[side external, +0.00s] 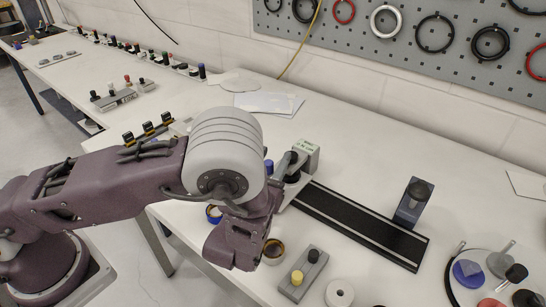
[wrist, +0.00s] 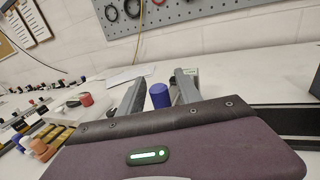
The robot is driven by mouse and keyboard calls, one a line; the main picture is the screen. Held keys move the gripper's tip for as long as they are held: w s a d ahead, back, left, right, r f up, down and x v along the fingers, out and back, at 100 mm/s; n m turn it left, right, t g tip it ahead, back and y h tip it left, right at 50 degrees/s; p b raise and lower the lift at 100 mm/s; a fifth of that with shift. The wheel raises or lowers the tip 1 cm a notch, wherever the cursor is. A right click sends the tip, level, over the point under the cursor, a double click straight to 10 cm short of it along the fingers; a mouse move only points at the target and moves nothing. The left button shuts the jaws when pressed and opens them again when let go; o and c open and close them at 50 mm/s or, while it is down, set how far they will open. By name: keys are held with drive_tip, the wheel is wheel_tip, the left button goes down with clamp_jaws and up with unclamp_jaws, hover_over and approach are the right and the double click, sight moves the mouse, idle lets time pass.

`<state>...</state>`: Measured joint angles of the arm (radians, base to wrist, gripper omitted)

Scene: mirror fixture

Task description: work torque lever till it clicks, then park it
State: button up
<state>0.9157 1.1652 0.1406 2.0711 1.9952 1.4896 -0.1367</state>
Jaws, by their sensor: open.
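In the wrist view my gripper (wrist: 160,78) is open, with its two grey fingers spread. A blue cylindrical grip (wrist: 159,95) shows between the fingers; I see no finger touching it. It also shows in the side view (side external: 268,167), just beyond my wrist. A grey fixture with a pale green label (side external: 306,152) stands beside it, and part of it shows behind the right finger in the wrist view (wrist: 191,72). The blue grip looks like the torque lever's handle, but the lever's shaft and pivot are hidden, so I cannot tell its angle.
A black ribbed track (side external: 360,224) runs right from the fixture. A dark block with a knob (side external: 413,203) stands behind it. Tape rolls (side external: 273,251) and a grey block with yellow and black knobs (side external: 303,275) lie in front. A round tray (side external: 460,285) is at the right.

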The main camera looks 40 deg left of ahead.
drive_tip(key=shift+w+a, duration=0.1)
drive_tip(key=shift+w, duration=0.1)
clamp_jaws()
idle(1.3)
